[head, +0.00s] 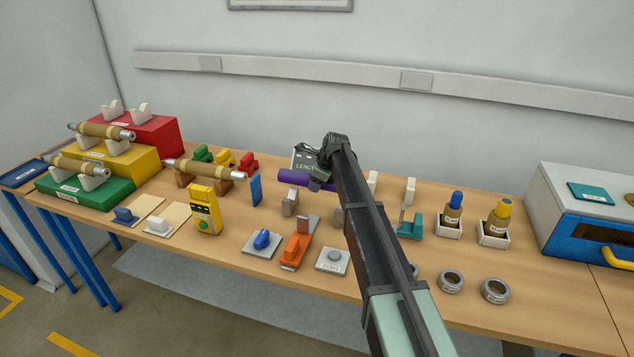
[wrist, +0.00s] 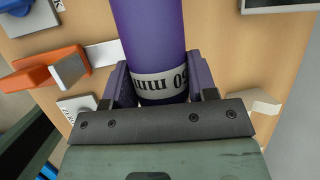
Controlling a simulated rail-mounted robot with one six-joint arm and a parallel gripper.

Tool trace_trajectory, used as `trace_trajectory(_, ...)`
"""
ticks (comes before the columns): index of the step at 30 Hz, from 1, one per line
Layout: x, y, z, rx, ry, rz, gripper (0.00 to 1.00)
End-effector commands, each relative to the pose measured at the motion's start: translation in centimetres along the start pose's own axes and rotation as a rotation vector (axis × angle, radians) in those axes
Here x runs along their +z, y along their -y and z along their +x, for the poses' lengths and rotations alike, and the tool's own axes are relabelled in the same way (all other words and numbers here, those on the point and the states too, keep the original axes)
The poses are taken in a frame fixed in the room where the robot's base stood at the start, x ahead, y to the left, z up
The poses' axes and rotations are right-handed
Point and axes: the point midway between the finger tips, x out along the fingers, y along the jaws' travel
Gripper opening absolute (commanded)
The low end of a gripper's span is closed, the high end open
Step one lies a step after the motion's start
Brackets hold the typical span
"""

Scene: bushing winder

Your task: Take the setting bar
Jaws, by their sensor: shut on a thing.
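The setting bar is a purple cylinder (head: 292,178) in the middle of the bench in the head view. In the wrist view the bar (wrist: 150,35) runs up from between the jaws and has a white label band with upside-down print, partly readable as "50 mm". My gripper (head: 320,181) is at the bar in the head view. In the wrist view its two purple-looking fingers (wrist: 160,82) are shut on the bar, one on each side by the label. The bar's end nearest my palm is hidden. I cannot tell if the bar touches anything below.
A grey block (head: 290,203) stands just below the bar. An orange device (head: 296,250), a ZERO pad (head: 332,260) and a yellow meter (head: 204,210) stand nearer the front. Two bottles in white holders (head: 497,240) stand right.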

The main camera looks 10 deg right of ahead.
Motion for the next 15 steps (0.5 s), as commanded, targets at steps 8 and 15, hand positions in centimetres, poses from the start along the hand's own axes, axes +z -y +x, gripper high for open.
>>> trace_trajectory(8, 4.2, 1.8, -10.2, 0.0, 0.0, 0.0, 0.1)
trace_trajectory(15, 5.2, 2.1, -12.4, 0.0, 0.0, 0.0, 0.1)
